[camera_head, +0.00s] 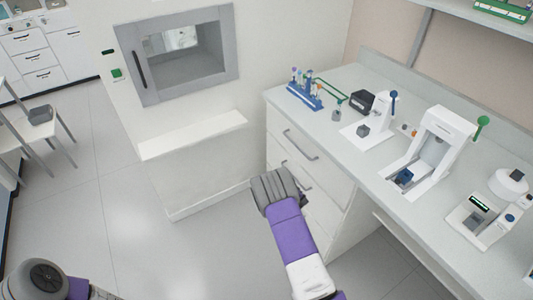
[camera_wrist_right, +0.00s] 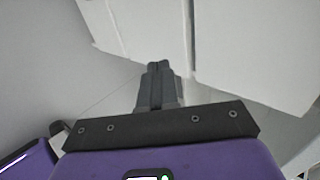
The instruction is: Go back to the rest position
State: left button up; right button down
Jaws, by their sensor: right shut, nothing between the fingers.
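My right gripper (camera_head: 274,187) is in front of the drawer cabinet below the bench, at the middle of the head view. It is empty. In the right wrist view its two dark fingers (camera_wrist_right: 160,68) are together, pointing toward the white cabinet and floor. My right arm comes in from the bottom right, purple and white. Of my left arm only a dark round joint and a purple part show at the bottom left. My left gripper is out of sight.
A white bench (camera_head: 345,85) on the right holds a blue tube rack (camera_head: 304,95), a white device with a green knob (camera_head: 430,150) and other small instruments. Drawers (camera_head: 300,150) are close to my right gripper. A hatch (camera_head: 180,55) is in the wall. Open floor (camera_head: 130,210) lies to the left.

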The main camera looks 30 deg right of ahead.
jog(key=s+a+f+m+g+y, duration=0.1)
jog(key=s+a+f+m+y, duration=0.35)
jog(key=s+a+m, duration=0.35)
jog(key=s+a+f+m+g+y, duration=0.1)
jog(key=s+a+f+m+y, duration=0.4)
jog(key=a+m, duration=0.4)
jog(key=s+a+r+m+t+y, duration=0.1)
jog(key=s+a+m, duration=0.4)
jog(key=m, duration=0.6)
jog(key=s+a+r+m+y, duration=0.3)
jog(key=s+a+r+m, duration=0.1)
jog(key=a+m, duration=0.6)
jog(key=shift+s+a+m+t, duration=0.3)
jog(key=shift+s+m+t, duration=0.1)
jog(key=shift+s+m, duration=0.35)
